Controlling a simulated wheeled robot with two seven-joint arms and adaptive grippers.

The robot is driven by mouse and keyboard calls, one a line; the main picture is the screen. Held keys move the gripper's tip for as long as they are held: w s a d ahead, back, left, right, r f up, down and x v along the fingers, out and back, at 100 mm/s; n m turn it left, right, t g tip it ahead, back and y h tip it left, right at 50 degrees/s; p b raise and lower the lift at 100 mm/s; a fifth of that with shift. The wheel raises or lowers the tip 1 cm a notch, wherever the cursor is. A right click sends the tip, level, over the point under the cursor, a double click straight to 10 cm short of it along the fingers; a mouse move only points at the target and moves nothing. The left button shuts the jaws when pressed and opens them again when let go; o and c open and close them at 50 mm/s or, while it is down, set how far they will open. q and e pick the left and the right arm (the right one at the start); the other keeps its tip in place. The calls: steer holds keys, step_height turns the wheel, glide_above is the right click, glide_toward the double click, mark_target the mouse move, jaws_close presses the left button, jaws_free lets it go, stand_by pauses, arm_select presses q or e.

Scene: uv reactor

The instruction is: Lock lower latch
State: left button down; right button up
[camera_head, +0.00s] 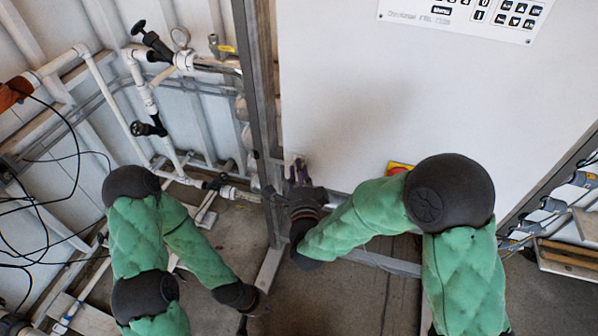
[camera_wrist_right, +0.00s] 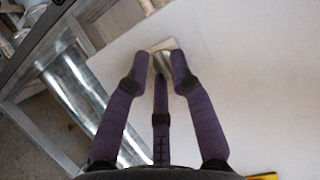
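The lower latch (camera_wrist_right: 163,47) is a small pale metal piece at the left edge of the white cabinet door. It also shows in the head view (camera_head: 297,160), partly hidden by my right gripper. My right gripper (camera_head: 299,172) reaches it from below. In the right wrist view, my right gripper's purple fingers (camera_wrist_right: 160,62) are spread apart with their tips at the latch; contact is not clear. My left gripper (camera_head: 257,303) hangs low at the bottom, away from the cabinet; its fingers are too unclear to read.
Pipes and valves (camera_head: 183,60) fill the left side.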

jaws_close()
steer(key=shift+a+r+n+g+h+p, duration=0.15)
steer(key=shift+n+g+h+p, duration=0.75)
steer(key=shift+n+p, duration=1.8)
steer(key=shift+r+n+g+h+p, duration=0.2)
steer(key=shift+n+g+h+p, duration=1.15)
steer(key=shift+p, duration=2.25)
steer(key=shift+a+r+n+g+h+p, duration=0.1)
steer(key=shift+r+n+g+h+p, duration=0.4)
steer(key=shift+n+p, duration=2.4)
steer(key=shift+f+p, duration=0.3)
steer(key=shift+f, duration=0.05)
